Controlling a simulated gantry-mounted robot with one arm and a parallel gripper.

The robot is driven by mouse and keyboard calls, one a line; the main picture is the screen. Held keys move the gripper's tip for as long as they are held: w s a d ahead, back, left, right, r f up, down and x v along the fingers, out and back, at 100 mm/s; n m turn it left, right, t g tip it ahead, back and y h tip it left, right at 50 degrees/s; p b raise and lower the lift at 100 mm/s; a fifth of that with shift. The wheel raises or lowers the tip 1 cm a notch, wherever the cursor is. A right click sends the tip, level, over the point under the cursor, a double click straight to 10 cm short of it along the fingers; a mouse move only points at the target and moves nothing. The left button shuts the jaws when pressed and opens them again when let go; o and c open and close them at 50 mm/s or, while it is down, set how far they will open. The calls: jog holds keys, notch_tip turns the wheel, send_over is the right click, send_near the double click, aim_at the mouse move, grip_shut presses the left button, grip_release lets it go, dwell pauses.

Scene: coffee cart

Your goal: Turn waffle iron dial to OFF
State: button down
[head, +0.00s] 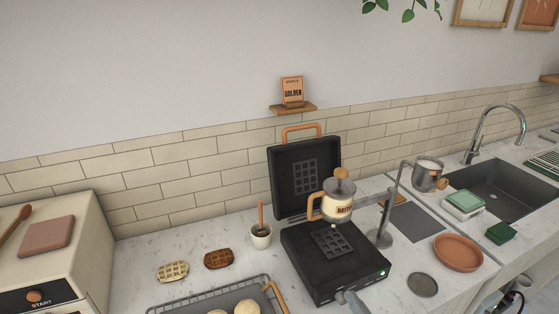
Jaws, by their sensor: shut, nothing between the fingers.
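The black waffle iron (318,293) stands on the counter with its lid (305,175) raised against the back. Its lower plate is bare. A small green light (382,273) shows at the right of its front face. I cannot make out the dial or its marking. A grey metal part, which looks like my gripper (343,297), reaches up from the bottom edge to the front of the iron. Its fingers look together, with nothing seen between them. Whether it touches the iron or the dial I cannot tell.
A cream batter jug (336,207) with wooden handles appears above the iron's back, beside a grey metal stand (380,239). A wire rack (190,300) with wooden handle lies left. A dark round disc (422,285) and terracotta dish (458,252) lie right.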

jog(key=shift+s+a+b, duration=0.15)
jog(key=shift+a+b, duration=0.25)
jog(key=shift+b, duration=0.15)
jog(key=shift+r, duration=0.15)
dwell(0.5)
jog(key=shift+s+a+r, duration=0.1)
jog(key=shift+a+r, duration=0.05)
jog(key=shift+r, duration=0.1)
jog(key=shift+b+v, duration=0.45)
jog(key=shift+v, duration=2.6)
jog(key=shift+r, duration=0.1)
